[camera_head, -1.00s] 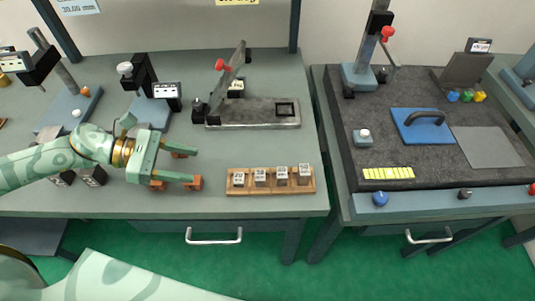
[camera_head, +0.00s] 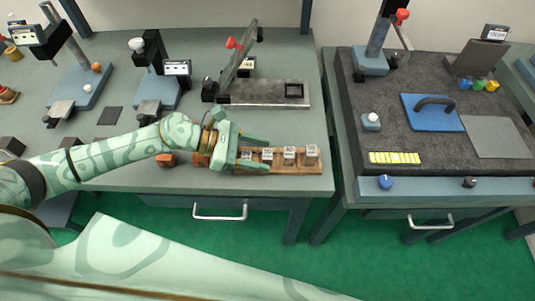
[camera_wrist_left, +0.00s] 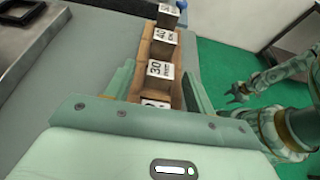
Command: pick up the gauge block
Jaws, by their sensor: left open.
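Several small dark gauge blocks with white number labels sit in a row in a wooden rack (camera_head: 285,170) at the table's front edge. In the left wrist view, labels read 30 (camera_wrist_left: 160,69) and 40 (camera_wrist_left: 164,34); the nearest block (camera_wrist_left: 155,103) is partly hidden by my gripper. My left gripper (camera_head: 262,155) is open over the left end of the rack, one finger on each side of the row. I cannot tell whether it touches any block. My right gripper (camera_wrist_left: 238,92) shows small in the left wrist view, over the green floor, away from the rack.
A metal sine-bar fixture (camera_head: 262,93) stands behind the rack. Orange blocks (camera_head: 168,160) lie left of it, near my left wrist. Gauge stands (camera_head: 157,88) are at the left. A second bench with a dark plate (camera_head: 390,142) stands at the right, across a gap.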

